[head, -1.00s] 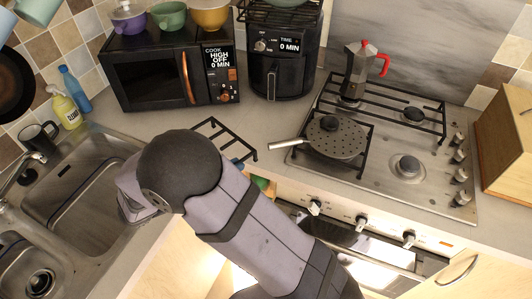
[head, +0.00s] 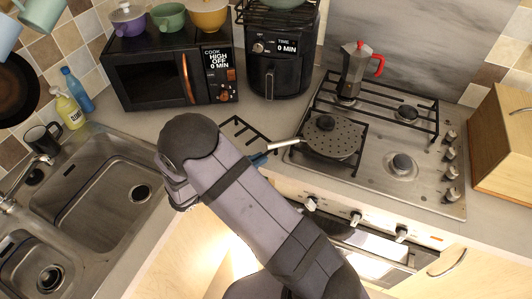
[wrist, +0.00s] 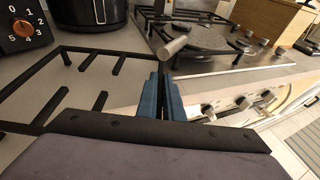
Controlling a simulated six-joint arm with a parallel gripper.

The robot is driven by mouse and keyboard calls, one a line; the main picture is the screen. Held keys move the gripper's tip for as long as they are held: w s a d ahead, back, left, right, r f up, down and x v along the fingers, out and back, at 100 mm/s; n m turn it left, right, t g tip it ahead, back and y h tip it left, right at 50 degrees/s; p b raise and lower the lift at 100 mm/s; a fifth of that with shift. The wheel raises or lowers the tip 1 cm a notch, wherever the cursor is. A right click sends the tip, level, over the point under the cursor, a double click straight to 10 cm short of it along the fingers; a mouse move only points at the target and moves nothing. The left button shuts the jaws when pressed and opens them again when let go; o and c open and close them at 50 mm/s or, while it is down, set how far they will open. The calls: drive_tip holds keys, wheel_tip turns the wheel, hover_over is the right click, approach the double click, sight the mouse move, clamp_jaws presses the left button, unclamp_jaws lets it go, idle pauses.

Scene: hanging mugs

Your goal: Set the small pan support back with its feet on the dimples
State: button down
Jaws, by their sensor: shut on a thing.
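The small pan support (head: 238,122) is a black metal frame with short inward bars. In the head view it is at the counter left of the hob, partly hidden by my arm. In the wrist view the support (wrist: 62,90) fills the left side over the counter. My gripper (head: 260,159), with blue fingers, is shut on it; the fingers also show in the wrist view (wrist: 162,98). The exact grip spot is hard to make out. The hob (head: 375,178) has a bare front right burner (head: 402,163). The dimples are too small to tell.
A moka pot (head: 355,70) stands on the long rear support (head: 385,107). The air fryer (head: 280,65) and microwave (head: 170,75) stand behind.

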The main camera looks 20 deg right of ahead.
sight(266, 153)
drive_tip(key=d+p, duration=0.1)
drive_tip(key=w+d+p, duration=0.1)
drive_tip(key=d, duration=0.1)
drive_tip(key=shift+w+d+r, duration=0.15)
drive_tip(key=shift+d+r, duration=0.05)
drive_tip(key=shift+w+d+f, duration=0.1)
drive_tip(key=shift+d+f, duration=0.05)
drive_tip(key=shift+f+p, duration=0.35)
drive_tip(key=shift+f, duration=0.05)
drive_tip(key=c, duration=1.9)
unclamp_jaws()
